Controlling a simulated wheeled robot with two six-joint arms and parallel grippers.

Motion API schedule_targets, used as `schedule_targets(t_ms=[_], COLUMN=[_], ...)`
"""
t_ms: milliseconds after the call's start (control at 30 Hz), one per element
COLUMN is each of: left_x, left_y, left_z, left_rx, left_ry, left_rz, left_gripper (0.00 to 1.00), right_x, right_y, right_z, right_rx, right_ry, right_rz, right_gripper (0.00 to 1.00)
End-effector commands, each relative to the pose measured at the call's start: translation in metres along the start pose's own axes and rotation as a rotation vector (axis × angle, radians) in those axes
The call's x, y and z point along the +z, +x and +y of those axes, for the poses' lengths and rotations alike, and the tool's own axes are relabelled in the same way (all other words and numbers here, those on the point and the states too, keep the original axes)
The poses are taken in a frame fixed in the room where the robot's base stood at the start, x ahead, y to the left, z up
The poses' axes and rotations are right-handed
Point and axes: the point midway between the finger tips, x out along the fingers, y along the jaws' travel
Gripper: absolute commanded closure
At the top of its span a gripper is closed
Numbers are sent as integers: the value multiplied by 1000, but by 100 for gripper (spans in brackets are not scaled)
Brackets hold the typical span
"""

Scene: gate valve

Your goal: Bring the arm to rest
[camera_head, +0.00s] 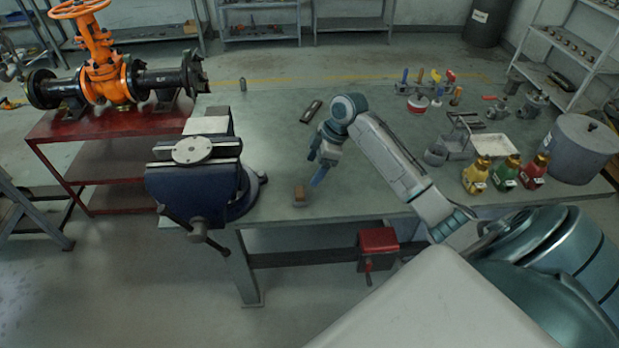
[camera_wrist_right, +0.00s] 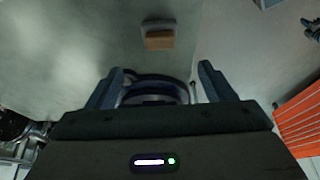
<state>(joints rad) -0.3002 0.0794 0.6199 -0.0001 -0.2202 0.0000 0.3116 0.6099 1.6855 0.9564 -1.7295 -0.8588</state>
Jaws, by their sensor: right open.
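My right arm (camera_head: 385,155) reaches in from the lower right over the grey-green workbench (camera_head: 370,110). Its gripper (camera_head: 316,172) hangs above the bench, between the vise and the right-hand items. In the right wrist view the two fingers stand wide apart with nothing clearly held between them (camera_wrist_right: 160,76). A small brown-topped block (camera_head: 299,195) sits on the bench near its front edge, just beyond the fingers and apart from them; it also shows in the right wrist view (camera_wrist_right: 158,39). My left gripper is not in view.
A blue vise (camera_head: 195,180) is at the bench's left front. An orange gate valve (camera_head: 103,70) stands on a red table. Colored bottles (camera_head: 506,173), a grey pot (camera_head: 578,148) and metal trays (camera_head: 455,145) crowd the right. The bench middle behind the gripper is mostly clear.

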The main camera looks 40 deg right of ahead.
Motion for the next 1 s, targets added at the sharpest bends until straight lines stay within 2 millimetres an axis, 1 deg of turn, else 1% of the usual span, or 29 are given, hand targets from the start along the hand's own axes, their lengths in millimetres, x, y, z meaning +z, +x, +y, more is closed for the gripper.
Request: schedule_targets(t_ms=[167, 600, 667, 767, 833, 867, 900, 967, 1000], left_x=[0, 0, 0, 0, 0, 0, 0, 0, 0], left_y=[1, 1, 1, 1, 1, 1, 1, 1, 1], left_z=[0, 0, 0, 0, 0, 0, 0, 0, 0], left_rx=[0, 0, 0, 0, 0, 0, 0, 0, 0], left_ry=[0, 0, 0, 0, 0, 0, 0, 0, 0], left_rz=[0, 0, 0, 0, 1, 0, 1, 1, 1], left_gripper=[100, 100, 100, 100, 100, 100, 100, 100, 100], right_x=[0, 0, 0, 3, 6, 8, 11, 16, 20], right_y=[-6, -5, -2, 12, 31, 40, 52, 69, 78], right_z=[0, 0, -3, -18, -39, -50, -68, -97, -116], right_rx=[0, 0, -1, 3, 11, 18, 29, 51, 70], right_ry=[1, 1, 4, 27, 63, 83, 114, 169, 208], right_rz=[-1, 0, -2, -19, -41, -52, -67, -87, -99], right_gripper=[24, 24, 24, 24, 24, 24, 24, 24, 24])
